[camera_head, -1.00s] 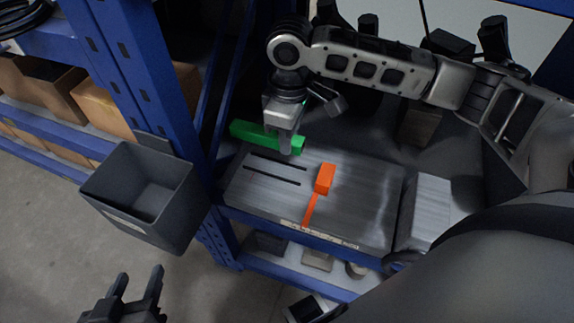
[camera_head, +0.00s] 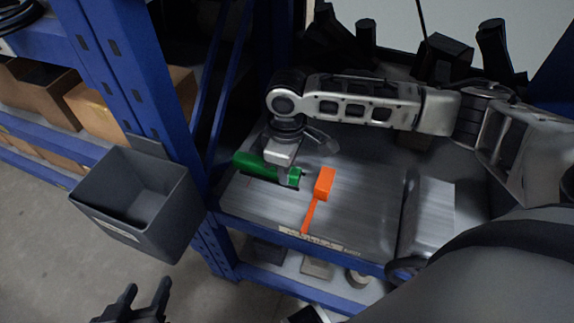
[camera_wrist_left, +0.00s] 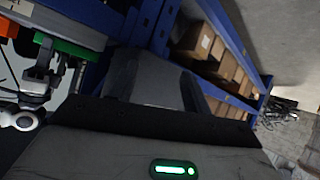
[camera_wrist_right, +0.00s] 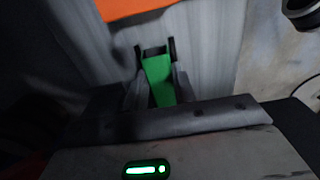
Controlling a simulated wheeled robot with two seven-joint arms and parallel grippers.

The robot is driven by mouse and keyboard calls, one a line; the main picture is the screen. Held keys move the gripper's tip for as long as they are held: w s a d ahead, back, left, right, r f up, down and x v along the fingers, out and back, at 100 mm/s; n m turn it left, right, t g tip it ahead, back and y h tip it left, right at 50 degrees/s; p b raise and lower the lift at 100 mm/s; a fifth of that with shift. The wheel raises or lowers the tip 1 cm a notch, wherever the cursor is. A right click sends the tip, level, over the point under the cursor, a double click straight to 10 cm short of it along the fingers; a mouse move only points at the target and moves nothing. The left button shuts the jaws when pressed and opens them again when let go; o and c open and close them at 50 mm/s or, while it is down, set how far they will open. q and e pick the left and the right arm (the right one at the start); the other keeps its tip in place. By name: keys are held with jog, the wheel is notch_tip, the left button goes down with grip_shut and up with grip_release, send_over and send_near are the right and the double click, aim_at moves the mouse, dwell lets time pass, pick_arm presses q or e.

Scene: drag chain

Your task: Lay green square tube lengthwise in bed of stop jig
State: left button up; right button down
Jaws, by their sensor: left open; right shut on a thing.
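The green square tube (camera_head: 255,167) is held by my right gripper (camera_head: 287,170) over the left part of the grey stop jig (camera_head: 352,215). The tube lies roughly level, its right end close to the orange stop (camera_head: 324,184), with a small gap between them. In the right wrist view the tube (camera_wrist_right: 158,78) sits between the fingers, its open end facing the orange part. Tube and gripper hide the jig's slots; I cannot tell whether the tube touches the bed. My left gripper (camera_head: 144,300) is open and empty at the lower left, away from the jig.
A grey open bin (camera_head: 140,205) hangs on the blue rack post (camera_head: 150,95) left of the jig. A grey block (camera_head: 430,210) stands right of the jig. Cardboard boxes (camera_head: 35,90) sit on shelves at the left. Dark upright items stand behind the bench.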

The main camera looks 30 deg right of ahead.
jog(key=c, duration=1.1)
grip_release()
jog(key=shift+c, duration=0.2)
pick_arm(q)
jog(key=shift+r, duration=0.3)
jog(key=shift+s+f, duration=0.1)
pick_arm(e)
jog(key=shift+r, duration=0.25)
pick_arm(q)
jog(key=shift+t, duration=0.4)
jog(key=r+p, duration=0.1)
jog(key=r, duration=0.1)
jog(key=a+r+p, duration=0.1)
jog(key=r+p, duration=0.1)
jog(key=shift+s+a+r, duration=0.1)
jog(key=shift+s+r, duration=0.1)
jog(key=shift+r, duration=0.05)
pick_arm(e)
notch_tip(320, 180, up, 12)
jog(key=shift+f, duration=0.15)
pick_arm(q)
jog(key=shift+w+r, duration=0.1)
